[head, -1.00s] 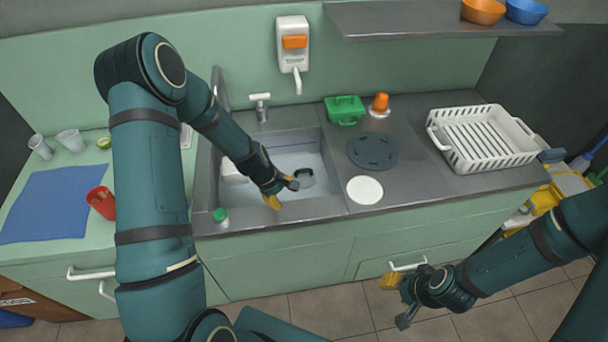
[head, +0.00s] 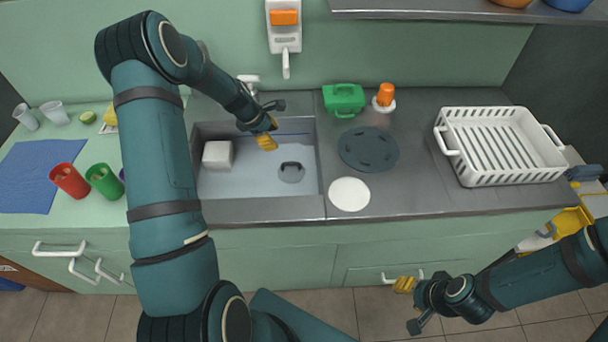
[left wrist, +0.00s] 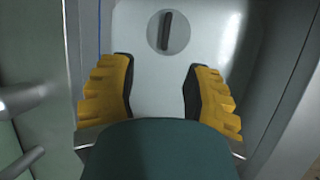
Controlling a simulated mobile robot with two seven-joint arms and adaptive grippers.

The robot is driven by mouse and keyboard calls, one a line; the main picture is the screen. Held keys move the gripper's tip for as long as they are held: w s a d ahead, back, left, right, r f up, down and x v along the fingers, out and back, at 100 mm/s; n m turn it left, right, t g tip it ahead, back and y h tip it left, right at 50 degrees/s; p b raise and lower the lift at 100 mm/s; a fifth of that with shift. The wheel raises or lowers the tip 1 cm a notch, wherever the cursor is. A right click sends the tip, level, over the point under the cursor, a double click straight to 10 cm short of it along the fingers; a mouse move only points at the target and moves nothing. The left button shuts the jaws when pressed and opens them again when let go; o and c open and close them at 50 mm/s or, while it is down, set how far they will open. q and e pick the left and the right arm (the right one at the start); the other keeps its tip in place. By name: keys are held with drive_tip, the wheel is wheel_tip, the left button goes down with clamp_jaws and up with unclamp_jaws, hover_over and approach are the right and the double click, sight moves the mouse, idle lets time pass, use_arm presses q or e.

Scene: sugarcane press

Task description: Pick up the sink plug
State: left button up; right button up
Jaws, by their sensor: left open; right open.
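The sink plug (head: 291,171) is a grey disc with a dark upright handle, lying on the bottom of the sink basin (head: 256,210). In the left wrist view the plug (left wrist: 168,32) shows near the top, beyond my fingertips. My left gripper (head: 273,124) is open and empty over the back part of the basin, behind and above the plug. Its yellow-padded fingers (left wrist: 157,92) are spread wide in the left wrist view. My right gripper (head: 408,306) is open and empty in front of the cabinets, low at the right.
A white block (head: 217,155) sits in the basin's left part. The faucet (head: 249,82) stands behind the sink. Right of it are a white disc (head: 349,194), a dark round mat (head: 368,149), a green container (head: 343,98) and a white rack (head: 505,146).

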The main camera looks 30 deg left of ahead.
sight(287, 163)
use_arm(q)
drive_tip(key=b+x, duration=0.1)
drive_tip(key=x, duration=0.2)
drive_tip(key=s+b+x, duration=0.1)
drive_tip(key=x, duration=0.3)
drive_tip(key=a+f+b+x, duration=0.1)
drive_tip(key=x, duration=0.2)
drive_tip(key=shift+s+f+b, duration=0.15)
drive_tip(key=shift+f+b, duration=0.1)
drive_tip(key=shift+b, duration=0.05)
drive_tip(key=x, duration=0.2)
drive_tip(key=b+x, duration=0.1)
drive_tip(key=x, duration=0.1)
drive_tip(key=shift+s+d+f, duration=0.1)
drive_tip(key=shift+d+f, duration=0.1)
drive_tip(key=shift+f, duration=0.2)
drive_tip(key=shift+d+f, duration=0.1)
drive_tip(key=shift+f, duration=0.15)
use_arm(e)
drive_tip(key=f, duration=0.6)
drive_tip(key=shift+s+a, duration=0.35)
use_arm(q)
drive_tip(key=shift+c, duration=0.4)
clamp_jaws()
